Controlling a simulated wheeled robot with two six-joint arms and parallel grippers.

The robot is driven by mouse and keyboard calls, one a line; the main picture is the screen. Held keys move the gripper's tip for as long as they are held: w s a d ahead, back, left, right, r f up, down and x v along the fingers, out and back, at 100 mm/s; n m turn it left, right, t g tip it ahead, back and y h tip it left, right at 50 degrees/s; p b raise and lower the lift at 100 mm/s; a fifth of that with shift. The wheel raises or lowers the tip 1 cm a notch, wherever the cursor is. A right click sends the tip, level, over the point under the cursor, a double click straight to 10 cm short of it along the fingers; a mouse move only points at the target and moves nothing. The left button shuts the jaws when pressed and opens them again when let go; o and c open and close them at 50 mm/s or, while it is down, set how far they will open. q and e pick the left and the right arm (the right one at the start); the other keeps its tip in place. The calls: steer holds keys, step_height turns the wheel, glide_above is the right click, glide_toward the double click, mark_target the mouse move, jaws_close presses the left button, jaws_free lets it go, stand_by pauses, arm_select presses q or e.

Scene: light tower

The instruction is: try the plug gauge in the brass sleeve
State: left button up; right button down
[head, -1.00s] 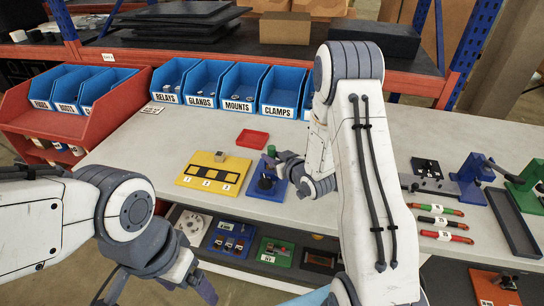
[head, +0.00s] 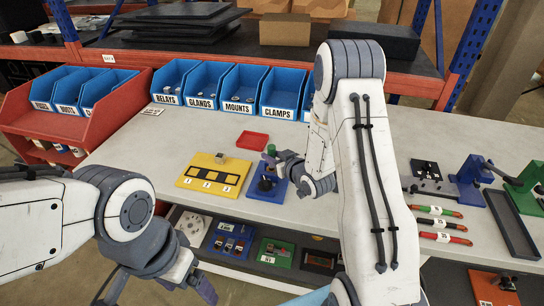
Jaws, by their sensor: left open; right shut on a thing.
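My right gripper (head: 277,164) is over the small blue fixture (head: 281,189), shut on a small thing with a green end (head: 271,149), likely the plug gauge. Its lower part is hard to see against the dark gripper. A black round part (head: 266,184) sits on the blue fixture, just below the gripper. I cannot make out the brass sleeve; whether gauge and sleeve touch is too small to tell. My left gripper (head: 158,288) is open and empty at the bottom left, in front of the bench and away from the fixture.
Blue bins (head: 240,90) line the back.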

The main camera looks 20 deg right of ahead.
steer(key=shift+r+p, duration=0.65)
steer(key=shift+r, duration=0.4)
